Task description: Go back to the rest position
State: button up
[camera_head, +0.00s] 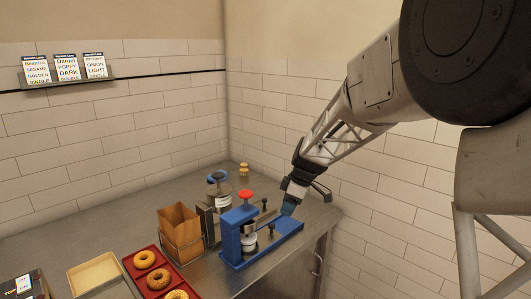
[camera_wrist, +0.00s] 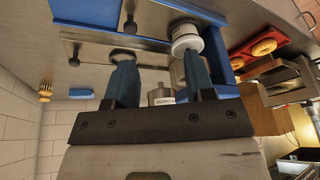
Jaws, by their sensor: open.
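My gripper (camera_head: 290,208) is at the right end of the blue press-like fixture (camera_head: 231,240), close over its base, at the end of my arm reaching in from the upper right. In the wrist view the two blue fingers of my gripper (camera_wrist: 161,88) stand apart with nothing held between them. The blue fixture has a red knob (camera_head: 246,195) on top and a white cylinder (camera_head: 250,244) in it. The white cylinder also shows in the wrist view (camera_wrist: 186,38). I cannot tell whether the fingers touch the fixture.
A red tray (camera_head: 138,272) holds several bagels, beside a beige tray (camera_head: 97,274). Brown paper bags (camera_head: 180,232) stand left of the fixture. A labelled canister (camera_head: 220,200) is behind it. Tiled walls close off the back and right. Three order cards (camera_head: 66,67) sit on a shelf.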

jog(key=s+d+r+m+h, duration=0.1)
jog(key=s+d+r+m, duration=0.15)
jog(key=s, duration=0.55)
jog(key=s+d+r+m+t, duration=0.1)
jog(key=s+d+r+m, duration=0.15)
jog(key=s, duration=0.55)
jog(key=s+d+r+m+h, duration=0.1)
jog(key=s+d+r+m, duration=0.1)
jog(key=s+r+m, duration=0.35)
jog(key=s+d+f+m+h, duration=0.1)
jog(key=s+d+f+m, duration=0.1)
jog(key=s, duration=0.8)
jog(key=s+d+f+m+t+h, duration=0.1)
jog(key=s+d+f+m, duration=0.1)
jog(key=s, duration=0.9)
jog(key=shift+m, duration=0.75)
